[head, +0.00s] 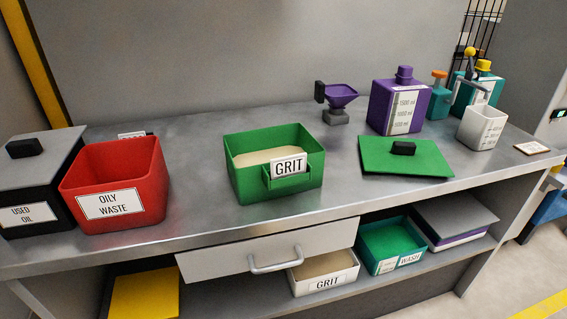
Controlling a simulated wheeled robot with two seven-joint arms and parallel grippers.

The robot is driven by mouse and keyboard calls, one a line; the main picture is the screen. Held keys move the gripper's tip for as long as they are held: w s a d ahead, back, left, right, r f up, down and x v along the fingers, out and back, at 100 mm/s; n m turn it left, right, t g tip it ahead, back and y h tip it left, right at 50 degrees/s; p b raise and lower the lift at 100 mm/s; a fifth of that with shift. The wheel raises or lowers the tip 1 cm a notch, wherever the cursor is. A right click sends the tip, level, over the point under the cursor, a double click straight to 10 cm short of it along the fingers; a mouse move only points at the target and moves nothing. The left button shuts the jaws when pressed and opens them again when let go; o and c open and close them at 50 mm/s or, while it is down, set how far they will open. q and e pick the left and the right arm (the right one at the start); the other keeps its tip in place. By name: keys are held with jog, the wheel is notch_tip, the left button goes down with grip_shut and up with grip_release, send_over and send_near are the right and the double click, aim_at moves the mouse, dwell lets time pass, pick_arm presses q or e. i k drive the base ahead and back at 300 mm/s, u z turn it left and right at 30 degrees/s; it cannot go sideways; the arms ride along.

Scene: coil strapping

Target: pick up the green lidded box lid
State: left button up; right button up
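The green lid (380,160) lies flat on the right part of the metal bench, off its box, with a black block handle (403,148) on top. The green box (245,182) labelled GRIT stands open left of the lid at mid-bench, with pale grit (275,156) inside. The lid and the box are apart. Neither of my grippers shows in the head view.
A red OILY WASTE bin (95,180) and a black USED OIL box (25,177) stand at left. A purple jug (385,102), purple funnel (342,95) and white cup (482,127) stand around the lid's back and right. A drawer (225,265) is under the benchtop.

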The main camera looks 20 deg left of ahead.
aim_at(388, 155)
jog(key=z, duration=1.45)
jog(key=i, duration=0.55)
jog(key=u, duration=1.05)
